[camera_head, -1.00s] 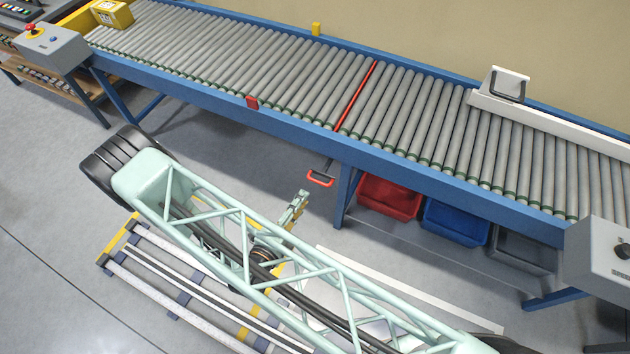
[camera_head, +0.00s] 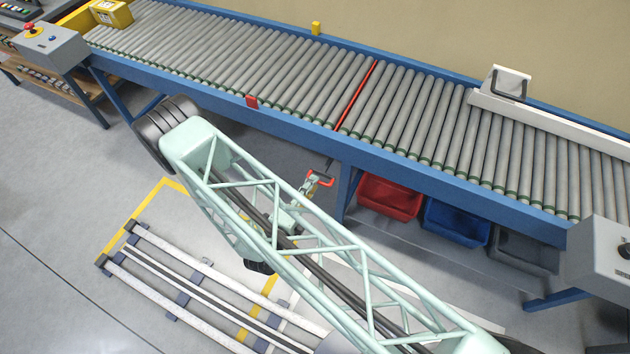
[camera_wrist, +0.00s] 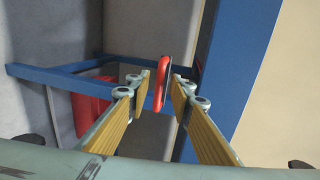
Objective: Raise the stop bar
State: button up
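The stop bar is a thin red bar (camera_head: 357,95) lying across the conveyor between the rollers, low at roller level. Below the conveyor's front edge hangs a lever with a red handle (camera_head: 325,183). My gripper (camera_head: 313,182) is right at this handle, partly covered by my arm. In the wrist view my gripper (camera_wrist: 162,88) has its two yellow-padded fingers apart, with the red handle (camera_wrist: 162,68) upright in the gap at the tips. I see a gap beside the left finger; whether the right finger touches the handle is unclear.
The blue conveyor frame (camera_head: 290,131) and a blue leg (camera_head: 345,190) stand close to the handle. Red (camera_head: 390,197) and blue (camera_head: 455,222) bins sit on the shelf below. A yellow box (camera_head: 111,13) is at the conveyor's far left.

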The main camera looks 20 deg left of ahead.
jog(key=shift+x, duration=1.55)
jog(key=shift+c, duration=0.9)
grip_shut()
